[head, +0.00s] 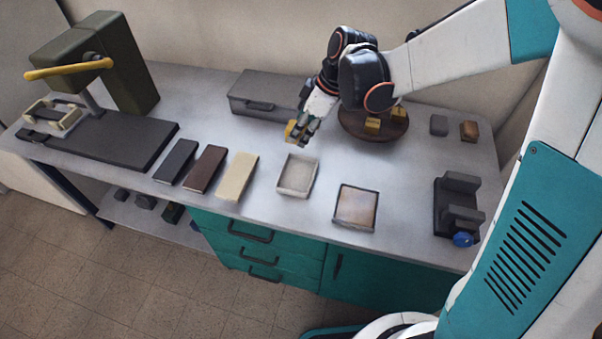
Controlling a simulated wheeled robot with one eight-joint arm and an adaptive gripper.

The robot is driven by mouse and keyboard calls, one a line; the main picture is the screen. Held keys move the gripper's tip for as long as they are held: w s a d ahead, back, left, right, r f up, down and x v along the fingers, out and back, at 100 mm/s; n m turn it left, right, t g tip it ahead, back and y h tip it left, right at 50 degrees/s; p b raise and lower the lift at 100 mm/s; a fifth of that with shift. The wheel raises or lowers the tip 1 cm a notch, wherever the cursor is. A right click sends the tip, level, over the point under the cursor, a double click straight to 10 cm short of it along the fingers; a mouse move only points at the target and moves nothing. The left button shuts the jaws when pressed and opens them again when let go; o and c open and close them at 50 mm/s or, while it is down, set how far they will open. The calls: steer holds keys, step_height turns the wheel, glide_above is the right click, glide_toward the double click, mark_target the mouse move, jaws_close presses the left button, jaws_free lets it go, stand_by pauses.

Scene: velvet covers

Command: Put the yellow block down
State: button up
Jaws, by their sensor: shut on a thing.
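My gripper (299,137) is shut on a yellow block (291,130) near the middle of the table. The block is partly hidden by the fingers. It appears a little above the tabletop, behind the pale square tray (283,187); the exact height is hard to judge. Two more yellow blocks, one nearer (373,126) and one farther back (399,113), sit on a round brown board (385,136) to the right, partly behind my arm.
A tray with a brownish inside (356,207) stands near the front edge. Dark, brown and cream slabs (237,177) lie to the left, beside a green press (110,62). A grey case (262,95) is behind. A dark vise-like fixture (457,203) stands at right.

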step_height(320, 180, down, 17)
steer(key=b, duration=0.5)
steer(key=shift+r, duration=0.15)
steer(key=o, duration=1.1)
